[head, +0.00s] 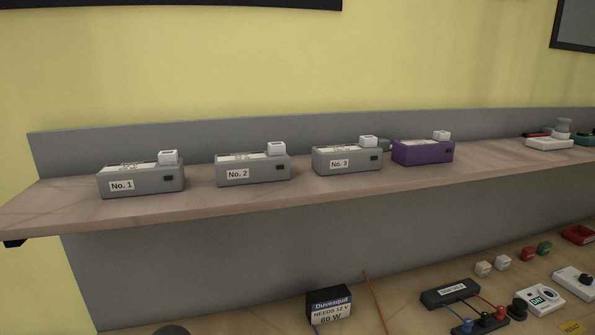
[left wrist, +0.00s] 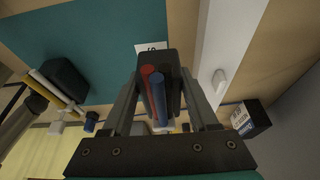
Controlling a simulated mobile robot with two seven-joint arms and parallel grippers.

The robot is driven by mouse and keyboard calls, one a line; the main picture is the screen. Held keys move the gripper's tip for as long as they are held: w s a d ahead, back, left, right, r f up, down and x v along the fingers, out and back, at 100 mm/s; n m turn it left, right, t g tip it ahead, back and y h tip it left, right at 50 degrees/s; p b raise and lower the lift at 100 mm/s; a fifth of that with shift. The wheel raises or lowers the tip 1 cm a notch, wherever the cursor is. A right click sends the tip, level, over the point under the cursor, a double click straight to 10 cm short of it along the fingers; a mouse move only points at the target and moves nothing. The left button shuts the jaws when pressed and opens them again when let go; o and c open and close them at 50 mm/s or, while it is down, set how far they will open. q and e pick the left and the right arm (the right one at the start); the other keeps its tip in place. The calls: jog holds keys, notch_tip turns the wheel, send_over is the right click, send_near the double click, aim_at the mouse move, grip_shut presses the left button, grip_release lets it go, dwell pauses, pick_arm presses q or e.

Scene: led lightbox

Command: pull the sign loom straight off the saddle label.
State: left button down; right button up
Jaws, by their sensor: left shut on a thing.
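In the left wrist view my left gripper (left wrist: 160,80) is shut on a dark plug with a red and a blue lead, which looks like the sign loom (left wrist: 158,57). The leads run back toward the camera between the fingers. A white label (left wrist: 148,49) with dark lettering shows just beyond the plug, partly hidden by it. It may mark the saddle; the saddle itself is hidden, and I cannot tell whether the plug still touches it. Neither gripper shows in the head view. My right gripper is in neither view.
In the left wrist view a white bar (left wrist: 227,50) lies right of the plug, and a teal surface (left wrist: 100,45) left. A black supply box (head: 328,305) stands on the bench. The shelf (head: 240,205) holds several grey boxes and a purple box (head: 422,152).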

pick_arm(q)
jog(key=shift+r+p, duration=1.15)
jog(key=shift+r, duration=0.05)
jog(key=shift+w, duration=0.1)
jog(key=n+b, duration=0.2)
jog(key=w+r+n+t+b, duration=0.1)
jog(key=b, duration=0.2)
jog(key=w+r+n+y+b, duration=0.1)
jog(key=n+b, duration=0.1)
jog(key=b, duration=0.1)
jog(key=shift+a+r+n+t, duration=0.25)
jog(key=shift+n+t, duration=0.05)
jog(key=shift+t, duration=0.1)
jog(key=shift+s+a+r+n+t+y+b, duration=0.15)
jog(key=shift+a+r+n+y+b, duration=0.4)
jog(key=shift+n+b, duration=1)
jog(key=shift+s+a+r+n+t+y+b, duration=0.1)
jog(key=shift+a+r+n+t+y+b, duration=0.45)
jog(key=shift+n+b, duration=1.05)
jog(key=shift+s+a+r+n+g+y+b, duration=0.1)
jog(key=shift+a+r+n+y+b, duration=0.2)
jog(key=shift+a+r+n+b, duration=0.85)
